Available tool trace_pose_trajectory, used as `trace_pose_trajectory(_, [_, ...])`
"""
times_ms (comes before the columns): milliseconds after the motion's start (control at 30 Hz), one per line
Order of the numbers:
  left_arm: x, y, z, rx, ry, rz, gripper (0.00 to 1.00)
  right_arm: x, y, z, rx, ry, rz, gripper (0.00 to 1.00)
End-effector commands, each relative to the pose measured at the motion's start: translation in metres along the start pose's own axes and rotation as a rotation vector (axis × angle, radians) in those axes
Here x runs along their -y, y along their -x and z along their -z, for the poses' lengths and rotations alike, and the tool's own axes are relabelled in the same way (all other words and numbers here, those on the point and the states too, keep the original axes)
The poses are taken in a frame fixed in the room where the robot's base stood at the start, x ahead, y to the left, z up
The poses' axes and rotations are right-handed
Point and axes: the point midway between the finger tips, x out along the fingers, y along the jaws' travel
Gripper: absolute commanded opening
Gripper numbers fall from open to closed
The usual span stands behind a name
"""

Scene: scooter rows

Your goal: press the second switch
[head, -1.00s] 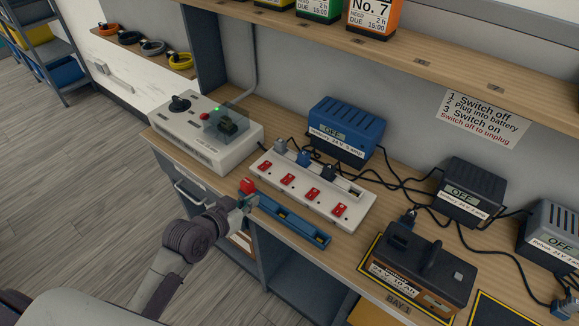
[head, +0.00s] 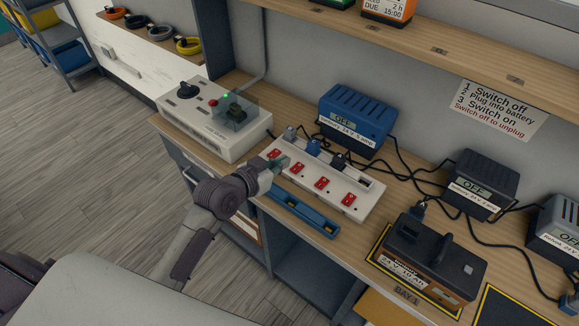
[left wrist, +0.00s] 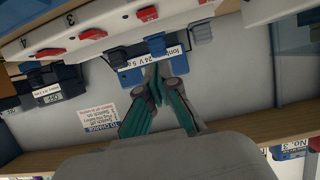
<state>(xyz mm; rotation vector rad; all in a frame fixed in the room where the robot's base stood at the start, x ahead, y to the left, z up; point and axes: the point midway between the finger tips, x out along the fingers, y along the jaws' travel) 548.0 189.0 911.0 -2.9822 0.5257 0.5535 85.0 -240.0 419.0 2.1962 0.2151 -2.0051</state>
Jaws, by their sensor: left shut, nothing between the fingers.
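The white power strip (head: 318,204) lies on the bench with several red switches in a row. The second switch from the left (head: 297,168) shows in the head view, just right of my left gripper (head: 284,163). It also shows in the left wrist view (left wrist: 147,14), at the top. The first switch (head: 274,154) is just beyond the fingertips. My left gripper is shut and empty, over the near left part of the strip. I cannot tell whether it touches the strip. My right gripper is not in view.
A blue tray (head: 302,220) lies in front of the strip, its left end hidden by my gripper. Plugs stand along the strip's back. A blue charger (head: 356,116) is behind; a control box (head: 210,132) stands left. A battery (head: 432,262) sits at right.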

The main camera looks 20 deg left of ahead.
Motion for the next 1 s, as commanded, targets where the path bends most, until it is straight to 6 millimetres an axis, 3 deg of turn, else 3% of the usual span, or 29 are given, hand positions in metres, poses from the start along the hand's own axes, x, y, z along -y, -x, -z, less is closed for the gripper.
trace_pose_trajectory(200, [0.0, -0.047, 0.002, 0.0, 0.002, -0.001, 0.0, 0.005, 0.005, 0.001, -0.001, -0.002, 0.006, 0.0])
trace_pose_trajectory(400, [0.001, -0.051, -0.03, 0.002, 0.0, 0.001, 0.0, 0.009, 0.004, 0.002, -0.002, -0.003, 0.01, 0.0])
trace_pose_trajectory(900, [0.001, -0.052, -0.04, 0.001, -0.001, 0.001, 0.0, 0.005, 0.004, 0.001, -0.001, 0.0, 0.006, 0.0])
trace_pose_trajectory(1000, [0.001, -0.055, -0.054, 0.0, -0.006, 0.001, 0.0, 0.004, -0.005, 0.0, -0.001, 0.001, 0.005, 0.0])
